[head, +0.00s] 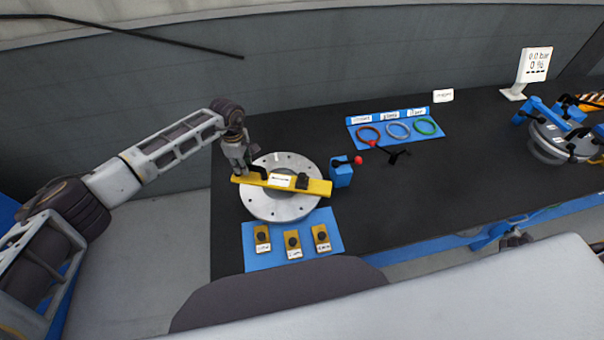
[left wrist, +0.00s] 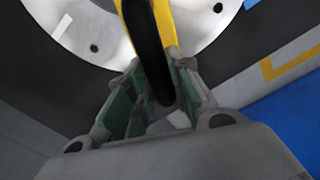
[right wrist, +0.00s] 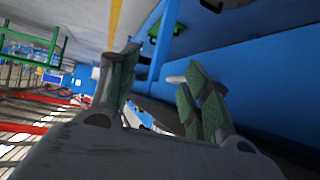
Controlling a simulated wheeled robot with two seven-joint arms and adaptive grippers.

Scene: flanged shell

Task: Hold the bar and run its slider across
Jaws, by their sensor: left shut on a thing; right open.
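The yellow bar (head: 318,187) lies across the grey flanged disc (head: 270,207), with a white label near its middle. A small black block, which looks like the slider (head: 303,182), sits on the bar right of the label. My left gripper (head: 248,171) is at the bar's left end. In the left wrist view, its fingers (left wrist: 155,88) are shut on a black curved handle (left wrist: 146,40) that rises from the bar (left wrist: 165,18). In the right wrist view, my right gripper (right wrist: 163,66) is open with nothing between its fingers, away from the bar.
A blue block with a red-knobbed lever (head: 341,175) stands just right of the bar's end. A blue mat (head: 333,236) with several yellow pieces lies in front. A blue tray (head: 430,135) of coloured rings lies behind.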

